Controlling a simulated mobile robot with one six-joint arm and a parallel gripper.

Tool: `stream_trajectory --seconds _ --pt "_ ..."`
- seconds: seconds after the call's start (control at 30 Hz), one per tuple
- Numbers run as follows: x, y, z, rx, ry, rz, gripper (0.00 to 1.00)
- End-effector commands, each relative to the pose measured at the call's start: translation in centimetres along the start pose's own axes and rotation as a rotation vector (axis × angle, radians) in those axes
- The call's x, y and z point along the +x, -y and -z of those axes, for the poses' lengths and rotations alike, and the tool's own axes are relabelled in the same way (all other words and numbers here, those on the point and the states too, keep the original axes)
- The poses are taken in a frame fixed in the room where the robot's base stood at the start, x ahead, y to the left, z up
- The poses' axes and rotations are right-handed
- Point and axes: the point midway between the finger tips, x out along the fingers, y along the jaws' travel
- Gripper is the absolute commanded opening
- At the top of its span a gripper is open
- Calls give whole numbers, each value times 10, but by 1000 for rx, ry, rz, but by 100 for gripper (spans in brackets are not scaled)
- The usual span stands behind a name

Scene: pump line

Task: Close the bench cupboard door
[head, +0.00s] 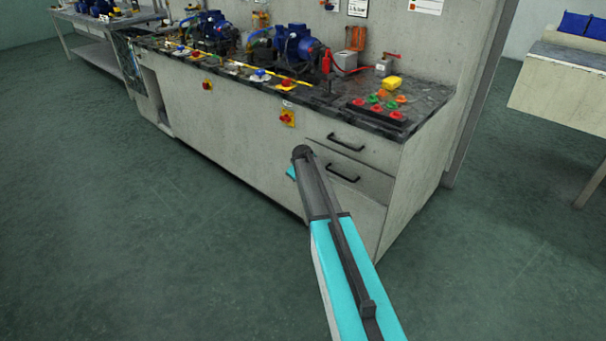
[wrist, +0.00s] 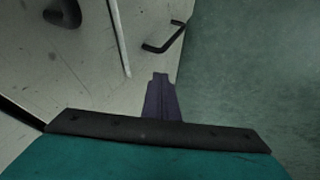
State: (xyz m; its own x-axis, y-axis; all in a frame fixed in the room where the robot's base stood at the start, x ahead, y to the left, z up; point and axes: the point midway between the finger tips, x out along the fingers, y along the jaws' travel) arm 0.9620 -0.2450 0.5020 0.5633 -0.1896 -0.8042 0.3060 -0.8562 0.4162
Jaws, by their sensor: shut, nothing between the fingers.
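The long bench (head: 225,110) has a pale front, with an open, shadowed compartment (head: 150,100) near its left end. I cannot tell for sure which front panel is the cupboard door. My arm crosses the right part of the front and hides some of it. In the wrist view my gripper (wrist: 161,82) is shut and empty, pointing along a pale panel (wrist: 90,65) with a straight edge. A black bar handle (wrist: 163,42) shows just beyond the fingertips, to the right. In the head view the fingers are hidden behind my arm.
Two drawers with black handles (head: 345,142) are at the bench's right end. Yellow-and-red switches (head: 287,117) sit on the front. Green floor (head: 130,240) is clear in front.

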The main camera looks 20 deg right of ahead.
Motion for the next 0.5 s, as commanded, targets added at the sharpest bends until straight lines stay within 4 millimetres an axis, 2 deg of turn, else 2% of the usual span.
stream_trajectory --seconds 0.03,0.3,0.5 --pt "-10 1 0 0 -1 0 0" --pt "-44 4 2 0 -1 1 0" --pt "-63 5 2 0 1 3 0"
